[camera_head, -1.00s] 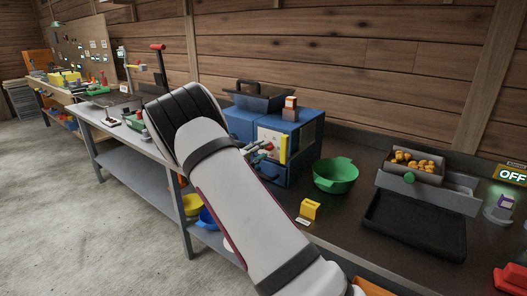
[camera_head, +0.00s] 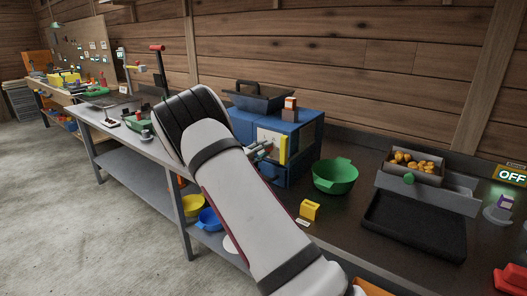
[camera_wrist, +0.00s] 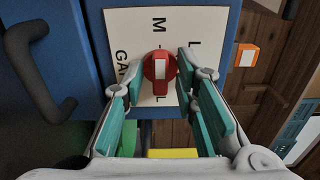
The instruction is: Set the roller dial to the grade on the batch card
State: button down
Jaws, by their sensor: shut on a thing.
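The red roller dial (camera_wrist: 149,69) with a white bar sits on a white face plate (camera_wrist: 116,22) on the blue machine (camera_head: 298,133). In the wrist view the bar runs up and down the picture, in line with a printed M; other letters are partly hidden. My gripper (camera_wrist: 158,71) has its fingertips on either side of the dial and is shut on it. In the head view my arm hides most of the gripper and the dial. A small yellow stand (camera_head: 310,209) with a white label stands on the bench; I cannot read it.
A green colander (camera_head: 335,177) stands right of the machine. Further right are a black tray (camera_head: 415,226), a grey chute (camera_head: 455,200) with a box of chestnuts and an OFF sign (camera_head: 511,175). A dark hopper (camera_head: 262,97) and an orange-white block (camera_head: 290,108) top the machine.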

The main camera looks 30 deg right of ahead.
jog(key=m+p, duration=0.1)
jog(key=m, duration=1.2)
jog(key=shift+d+r+m+p, duration=0.1)
jog(key=shift+m+p, duration=1.35)
jog(key=shift+m, duration=4.2)
jog(key=shift+d+r+m+p, duration=0.1)
jog(key=shift+m+p, duration=1.3)
jog(key=shift+m, duration=4.25)
jog(key=shift+s, duration=0.1)
